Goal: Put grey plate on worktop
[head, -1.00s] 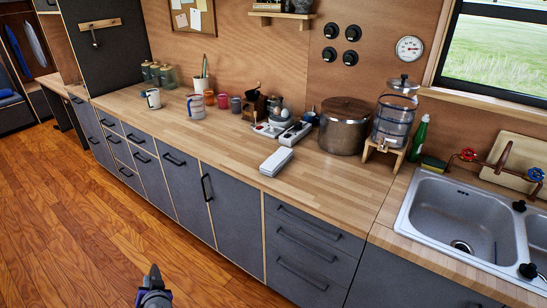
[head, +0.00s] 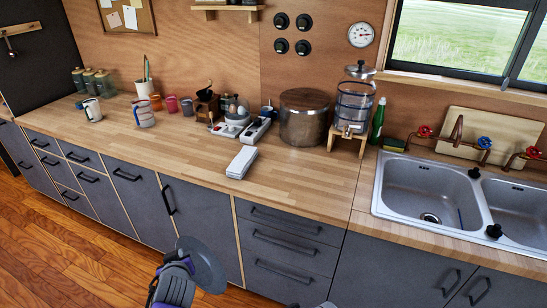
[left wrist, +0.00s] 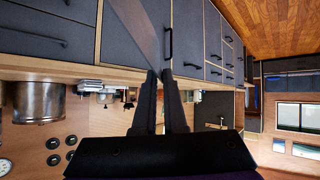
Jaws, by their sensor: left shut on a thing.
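The grey plate (head: 208,268) is tilted, nearly on edge, in front of the dark drawer fronts in the head view. My left gripper (head: 187,256) is shut on its rim and hides part of it. In the left wrist view the plate (left wrist: 138,28) extends from the closed fingertips (left wrist: 160,76). The wooden worktop (head: 305,180) runs across the head view, beyond and above the plate. The plate is apart from it.
A white box (head: 242,162) lies near the worktop's front edge. Mugs, a grinder, a large pot (head: 304,120) and a water dispenser (head: 353,108) stand further back. The sink (head: 425,190) is at right. Bare worktop lies right of the box and along the front left.

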